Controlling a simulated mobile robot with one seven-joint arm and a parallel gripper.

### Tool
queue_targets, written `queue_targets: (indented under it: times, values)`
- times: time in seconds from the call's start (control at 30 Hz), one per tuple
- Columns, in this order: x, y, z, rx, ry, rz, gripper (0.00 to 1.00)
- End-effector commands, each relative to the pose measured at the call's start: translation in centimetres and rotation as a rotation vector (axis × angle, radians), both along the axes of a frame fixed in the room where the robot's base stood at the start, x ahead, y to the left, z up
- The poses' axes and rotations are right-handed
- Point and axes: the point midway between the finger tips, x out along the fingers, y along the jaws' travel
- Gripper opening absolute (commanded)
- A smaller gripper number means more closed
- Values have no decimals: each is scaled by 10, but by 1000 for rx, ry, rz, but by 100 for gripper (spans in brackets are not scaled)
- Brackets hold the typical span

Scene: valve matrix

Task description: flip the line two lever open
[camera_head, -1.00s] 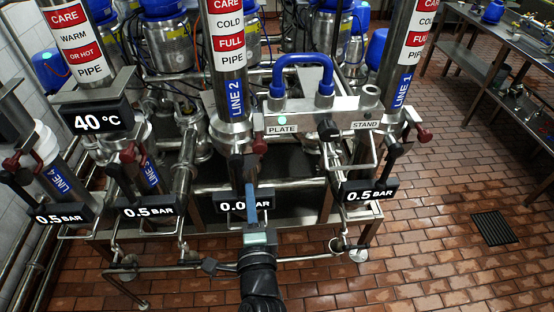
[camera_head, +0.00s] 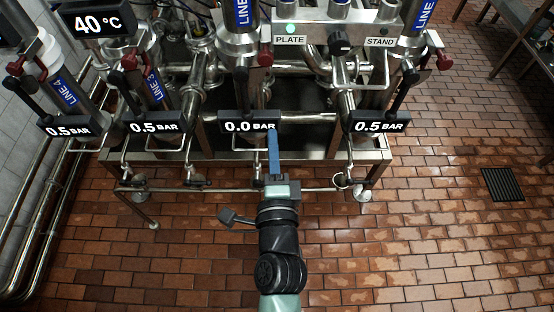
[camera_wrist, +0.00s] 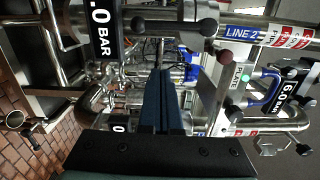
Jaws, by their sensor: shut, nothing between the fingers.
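The line two pipe carries a blue LINE 2 label (camera_head: 242,12), which also shows in the wrist view (camera_wrist: 241,33). Its black lever (camera_head: 240,88) hangs down behind the 0.0 BAR display (camera_head: 249,122). A dark red knob (camera_head: 265,59) sits to the right of the lever's upper end. Contact with the lever does not show.
Similar levers stand at line 3 (camera_head: 118,90) and line 1 (camera_head: 402,90), with 0.5 BAR displays (camera_head: 380,122) below. A PLATE/STAND panel (camera_head: 322,40) with a black dial is above right. Metal frame rails run under the displays.

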Motion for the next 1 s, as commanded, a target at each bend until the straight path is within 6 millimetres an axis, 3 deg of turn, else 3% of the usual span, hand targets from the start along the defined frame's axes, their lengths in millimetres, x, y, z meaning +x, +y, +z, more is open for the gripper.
queue_targets:
  times: [0.1,0.3,0.93,1.0]
  values:
    - [-18,-1,-3,1,1,-2,0]
    - [-32,-2,-1,1,0,-1,0]
    - [-34,-2,1,0,-1,-1,0]
    - [-30,-1,8,-21,-15,3,0]
